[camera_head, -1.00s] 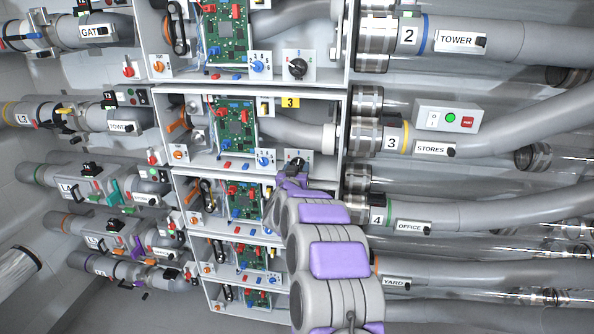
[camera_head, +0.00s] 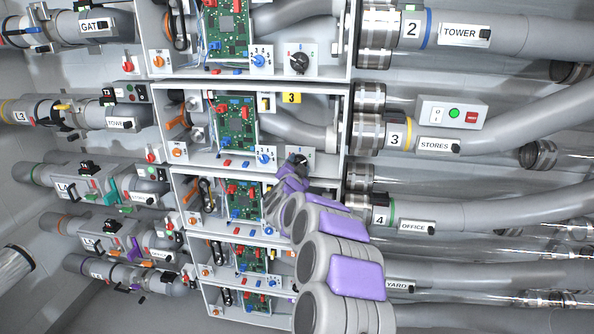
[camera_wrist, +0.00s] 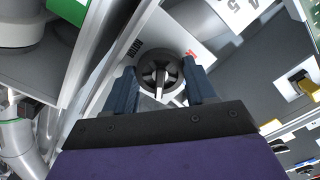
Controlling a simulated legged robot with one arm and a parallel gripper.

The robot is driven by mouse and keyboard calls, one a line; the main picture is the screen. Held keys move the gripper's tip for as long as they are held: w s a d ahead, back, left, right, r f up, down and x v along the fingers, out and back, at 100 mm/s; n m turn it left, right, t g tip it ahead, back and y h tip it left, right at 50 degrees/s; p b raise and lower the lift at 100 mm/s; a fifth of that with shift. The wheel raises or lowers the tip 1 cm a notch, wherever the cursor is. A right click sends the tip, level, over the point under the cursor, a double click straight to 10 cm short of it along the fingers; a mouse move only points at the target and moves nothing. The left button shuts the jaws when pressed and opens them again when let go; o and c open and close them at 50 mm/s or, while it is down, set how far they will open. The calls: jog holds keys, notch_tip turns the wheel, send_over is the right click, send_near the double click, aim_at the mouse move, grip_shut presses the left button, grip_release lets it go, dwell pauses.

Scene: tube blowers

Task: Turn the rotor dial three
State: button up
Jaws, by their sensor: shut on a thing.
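Rotor dial three is the dark round knob (camera_head: 298,160) on a white plate at the lower right of the bay under the yellow "3" tag. In the wrist view the dial (camera_wrist: 160,74) shows its ribbed face and a pale pointer toward the bottom of the picture. My gripper (camera_head: 292,172) reaches up to it from below. In the wrist view its two blue-grey fingers (camera_wrist: 160,90) stand on either side of the dial and are shut on it. Part of the plate is hidden by the fingers.
A blue knob (camera_head: 265,158) sits just left of the dial, beside a green circuit board (camera_head: 235,120). Bay two's dial (camera_head: 299,62) is above. The pipe marked 3 (camera_head: 395,138) and a button box (camera_head: 452,112) are to the right. Shelf walls enclose the bay closely.

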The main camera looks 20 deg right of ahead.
jog(key=shift+d+m, duration=0.1)
jog(key=shift+m, duration=0.3)
jog(key=o, duration=0.7)
jog(key=shift+s, duration=0.1)
jog(key=shift+c, duration=0.2)
jog(key=shift+o, duration=0.8)
jog(key=shift+s+r, duration=0.1)
jog(key=shift+s, duration=0.05)
jog(key=shift+o, duration=1.1)
jog(key=p+v, duration=0.2)
jog(key=v, duration=1.5)
jog(key=shift+a, duration=0.25)
